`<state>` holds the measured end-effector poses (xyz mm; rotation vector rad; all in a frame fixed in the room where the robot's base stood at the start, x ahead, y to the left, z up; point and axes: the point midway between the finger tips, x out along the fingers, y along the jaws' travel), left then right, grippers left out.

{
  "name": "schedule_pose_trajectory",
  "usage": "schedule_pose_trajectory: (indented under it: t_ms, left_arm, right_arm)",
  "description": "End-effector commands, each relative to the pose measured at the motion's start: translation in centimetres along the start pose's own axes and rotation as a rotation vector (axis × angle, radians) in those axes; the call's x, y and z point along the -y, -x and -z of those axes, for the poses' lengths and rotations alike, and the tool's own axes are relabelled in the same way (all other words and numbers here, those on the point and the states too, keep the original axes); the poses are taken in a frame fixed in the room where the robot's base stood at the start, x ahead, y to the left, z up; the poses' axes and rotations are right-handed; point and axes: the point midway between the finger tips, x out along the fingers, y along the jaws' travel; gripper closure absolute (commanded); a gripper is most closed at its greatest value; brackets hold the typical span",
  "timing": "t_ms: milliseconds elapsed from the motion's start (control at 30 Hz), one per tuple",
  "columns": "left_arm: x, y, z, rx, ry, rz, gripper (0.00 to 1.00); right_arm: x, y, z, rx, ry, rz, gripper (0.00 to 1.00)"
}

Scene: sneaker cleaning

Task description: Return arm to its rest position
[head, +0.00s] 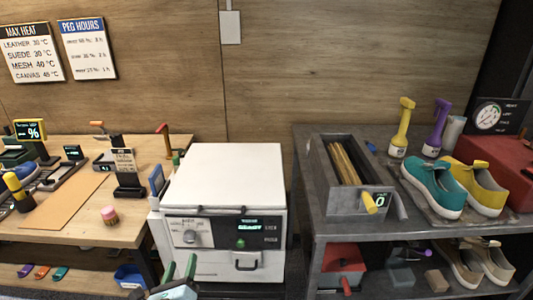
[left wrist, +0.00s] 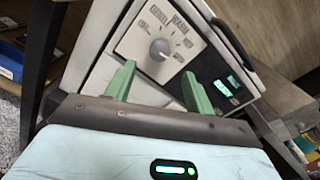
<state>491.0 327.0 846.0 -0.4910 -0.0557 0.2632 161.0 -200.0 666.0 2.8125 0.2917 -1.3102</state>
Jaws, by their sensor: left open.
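My left gripper (head: 180,262) is at the bottom of the head view, its two green fingers apart. Nothing is held between them. In the left wrist view the open left gripper (left wrist: 158,75) points at the front of the white machine, with the dial (left wrist: 159,48) showing beyond and between the fingers. The white machine (head: 222,180) stands behind the gripper in the head view, with a lit green display. I cannot tell the exact gap between the fingers and its front. My right gripper is not in view.
A wooden workbench (head: 140,190) with tools and a pink jar (head: 110,215) is on the left. A grey shelf unit (head: 320,222) on the right holds a grey bin (head: 335,190), teal (head: 435,190) and yellow (head: 480,187) shoes and spray bottles. The machine's top is clear.

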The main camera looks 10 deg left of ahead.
Motion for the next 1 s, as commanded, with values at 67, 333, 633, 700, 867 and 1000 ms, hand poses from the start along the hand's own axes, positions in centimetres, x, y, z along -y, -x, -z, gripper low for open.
schedule_pose_trajectory:
  t_ms: [67,333,633,700,867,1000]
  left_arm:
    - [-0.2,0.5,0.5,-0.019,0.035,-0.009,0.46]
    - [-3.1,8.7,7.4,-0.274,0.646,-0.211,0.46]
    - [-4.2,22.8,13.7,-0.433,1.597,-0.68,0.46]
    - [-4.0,25.7,14.2,-0.421,1.795,-0.798,0.46]
    - [-3.6,30.3,14.7,-0.358,2.126,-1.003,0.46]
    - [-3.3,32.1,14.7,-0.316,2.262,-1.09,0.46]
  right_arm:
    - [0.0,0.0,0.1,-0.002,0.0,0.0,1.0]
    - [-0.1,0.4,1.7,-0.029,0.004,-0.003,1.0]
    - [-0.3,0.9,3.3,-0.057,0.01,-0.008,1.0]
    - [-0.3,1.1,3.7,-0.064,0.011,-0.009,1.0]
    - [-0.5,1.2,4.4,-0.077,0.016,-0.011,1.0]
    - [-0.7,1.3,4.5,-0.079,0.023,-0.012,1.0]
